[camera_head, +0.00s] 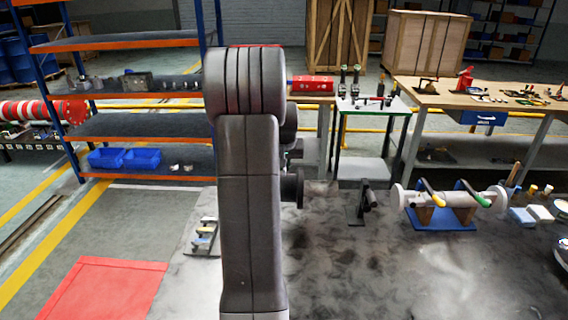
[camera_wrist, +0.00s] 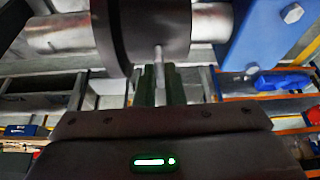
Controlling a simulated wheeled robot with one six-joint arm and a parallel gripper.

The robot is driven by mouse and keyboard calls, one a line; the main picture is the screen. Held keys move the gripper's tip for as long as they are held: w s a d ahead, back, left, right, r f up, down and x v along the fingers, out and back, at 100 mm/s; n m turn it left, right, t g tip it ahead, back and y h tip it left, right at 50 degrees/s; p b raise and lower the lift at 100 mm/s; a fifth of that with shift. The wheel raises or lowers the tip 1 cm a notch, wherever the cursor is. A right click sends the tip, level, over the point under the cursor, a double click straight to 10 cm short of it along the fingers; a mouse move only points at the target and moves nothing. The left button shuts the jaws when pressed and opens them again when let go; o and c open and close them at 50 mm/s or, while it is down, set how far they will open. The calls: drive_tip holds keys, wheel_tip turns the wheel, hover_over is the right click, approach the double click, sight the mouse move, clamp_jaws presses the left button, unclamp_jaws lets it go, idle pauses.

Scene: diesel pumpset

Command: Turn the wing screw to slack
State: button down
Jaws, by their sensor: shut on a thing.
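In the wrist view, my gripper (camera_wrist: 161,82) points up toward a dark round collar on a shaft. Its two narrow greenish fingers are shut on a thin pale metal piece, which looks like the wing screw (camera_wrist: 158,56). The screw stands in front of the dark collar (camera_wrist: 140,30), its upper end against the collar's lower edge. Most of the screw is hidden between the fingers. A shiny metal shaft (camera_wrist: 62,33) runs out of the collar to the left. In the head view my arm covers the middle, and neither the fingers nor the screw can be made out.
A blue plate (camera_wrist: 262,30) with a bolt head stands close right of the collar. Shelving shows below and behind. In the head view, a blue-and-orange rack (camera_head: 125,45) stands left, benches (camera_head: 480,95) right, and a roller on a blue stand (camera_head: 440,218) lies front right.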

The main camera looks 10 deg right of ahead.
drive_tip(key=n, duration=0.2)
drive_tip(key=n+y, duration=0.1)
drive_tip(key=n, duration=0.1)
drive_tip(key=n+y, duration=0.1)
drive_tip(key=n, duration=0.1)
drive_tip(key=shift+w+d+b, duration=0.1)
drive_tip(key=shift+d+b, duration=0.15)
drive_tip(key=shift+b, duration=0.15)
drive_tip(key=n+y, duration=0.1)
drive_tip(key=n, duration=0.2)
drive_tip(key=n+g+y, duration=0.1)
drive_tip(key=n, duration=0.1)
drive_tip(key=shift+n+b, duration=0.35)
drive_tip(key=shift+n, duration=0.05)
drive_tip(key=shift+g, duration=0.3)
drive_tip(key=c, duration=1.5)
unclamp_jaws()
drive_tip(key=shift+d+r, duration=0.1)
drive_tip(key=shift+r, duration=0.05)
drive_tip(key=b+v, duration=0.1)
drive_tip(key=v, duration=1.2)
drive_tip(key=shift+d+r, duration=0.15)
drive_tip(key=shift+r, duration=0.1)
drive_tip(key=shift+f, duration=0.15)
